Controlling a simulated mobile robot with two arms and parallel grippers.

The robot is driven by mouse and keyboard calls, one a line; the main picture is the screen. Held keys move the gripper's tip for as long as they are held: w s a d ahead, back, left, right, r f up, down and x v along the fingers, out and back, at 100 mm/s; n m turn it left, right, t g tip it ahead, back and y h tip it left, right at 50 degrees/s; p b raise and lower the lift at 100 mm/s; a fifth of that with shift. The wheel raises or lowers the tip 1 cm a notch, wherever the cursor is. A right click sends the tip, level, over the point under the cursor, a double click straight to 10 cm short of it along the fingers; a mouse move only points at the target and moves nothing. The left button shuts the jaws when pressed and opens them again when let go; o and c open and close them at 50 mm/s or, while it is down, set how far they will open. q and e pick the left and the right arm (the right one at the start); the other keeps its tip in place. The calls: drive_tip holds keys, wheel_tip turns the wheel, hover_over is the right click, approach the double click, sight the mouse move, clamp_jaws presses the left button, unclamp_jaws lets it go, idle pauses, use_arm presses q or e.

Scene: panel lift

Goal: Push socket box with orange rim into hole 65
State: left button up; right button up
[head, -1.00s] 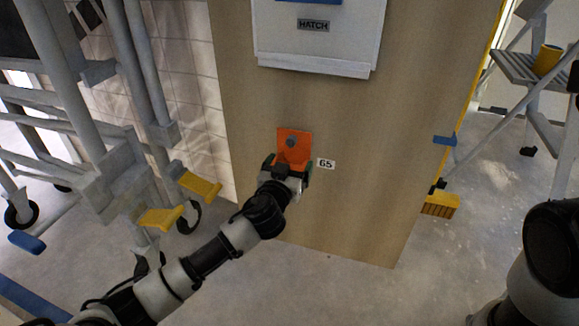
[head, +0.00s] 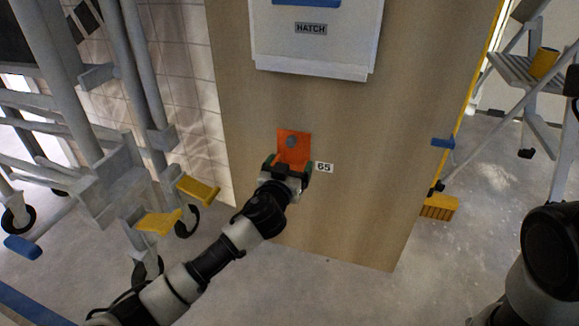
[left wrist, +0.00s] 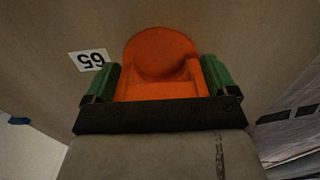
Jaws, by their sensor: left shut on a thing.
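The socket box with the orange rim (head: 293,147) is at the wooden panel (head: 350,190), just left of the label 65 (head: 324,167). My left gripper (head: 287,166) is shut on it from below, and its green fingertips lie on both sides of the box. In the left wrist view the orange box (left wrist: 160,70) sits between the two green fingers, with its rounded end toward the panel. Hole 65 is hidden behind the box. I cannot tell how deep the box sits in the hole. My right gripper is not in view; a dark part of my right arm shows at lower right.
A white hatch (head: 315,40) is on the panel above. A grey scaffold with yellow pedals (head: 158,221) and wheels stands at left. A stepladder (head: 525,75) with a yellow cup stands at right. A yellow brush (head: 439,207) is near the panel's right edge. The floor in front is open.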

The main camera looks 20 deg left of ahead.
use_arm(q)
drive_tip(key=shift+d+f, duration=0.1)
drive_tip(key=o, duration=1.1)
drive_tip(key=shift+s, duration=0.1)
drive_tip(key=shift+c, duration=0.2)
